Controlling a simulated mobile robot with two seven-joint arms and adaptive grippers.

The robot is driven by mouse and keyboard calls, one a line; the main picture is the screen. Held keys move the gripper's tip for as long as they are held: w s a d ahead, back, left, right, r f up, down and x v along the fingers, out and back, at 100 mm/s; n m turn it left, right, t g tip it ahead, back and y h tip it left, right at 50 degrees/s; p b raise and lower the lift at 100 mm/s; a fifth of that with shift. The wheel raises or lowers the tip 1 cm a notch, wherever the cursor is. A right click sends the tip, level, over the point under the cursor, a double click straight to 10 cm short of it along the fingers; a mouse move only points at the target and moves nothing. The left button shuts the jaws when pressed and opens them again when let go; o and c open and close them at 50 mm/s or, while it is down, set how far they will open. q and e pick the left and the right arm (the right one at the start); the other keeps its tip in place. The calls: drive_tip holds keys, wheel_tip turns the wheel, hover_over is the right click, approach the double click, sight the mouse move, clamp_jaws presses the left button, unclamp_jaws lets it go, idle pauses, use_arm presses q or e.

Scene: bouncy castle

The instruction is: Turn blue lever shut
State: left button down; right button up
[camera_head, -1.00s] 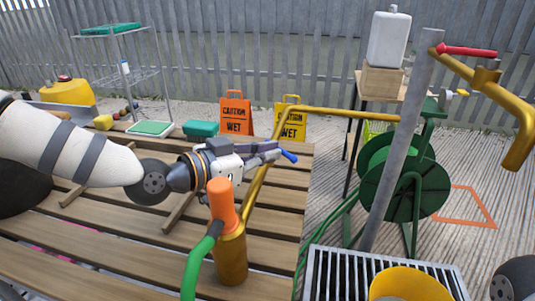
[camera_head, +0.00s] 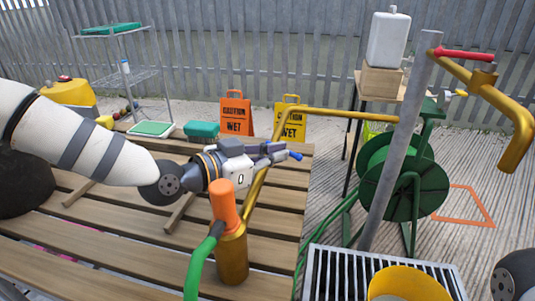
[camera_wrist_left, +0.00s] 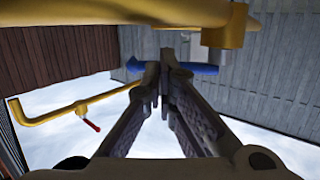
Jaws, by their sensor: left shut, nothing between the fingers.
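The blue lever (camera_head: 296,155) shows only as a short tip just past my left gripper (camera_head: 283,150) in the head view. The rest of it is hidden behind the fingers. In the left wrist view the blue lever (camera_wrist_left: 204,69) runs across, beside a brass valve body (camera_wrist_left: 222,50) under a brass pipe (camera_wrist_left: 110,14). My left gripper (camera_wrist_left: 166,72) is shut and empty, with its fingertips overlapping the lever in that view. I cannot tell whether they touch it. My right gripper is not in view.
An orange-capped brass post (camera_head: 232,255) with a green hose stands close in front of my left gripper. A brass pipe (camera_head: 340,112) runs behind to a grey pole (camera_head: 398,150). A red lever (camera_head: 465,54) sits at upper right. Wooden slats (camera_head: 120,225) lie below.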

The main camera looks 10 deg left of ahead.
use_arm(q)
drive_tip(key=shift+w+d+r, duration=0.1)
drive_tip(key=shift+w+d, duration=0.35)
drive_tip(key=shift+d, duration=0.1)
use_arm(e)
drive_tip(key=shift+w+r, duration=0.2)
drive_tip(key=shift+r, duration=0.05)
use_arm(q)
drive_tip(key=shift+w+d, duration=0.1)
drive_tip(key=shift+d, duration=0.05)
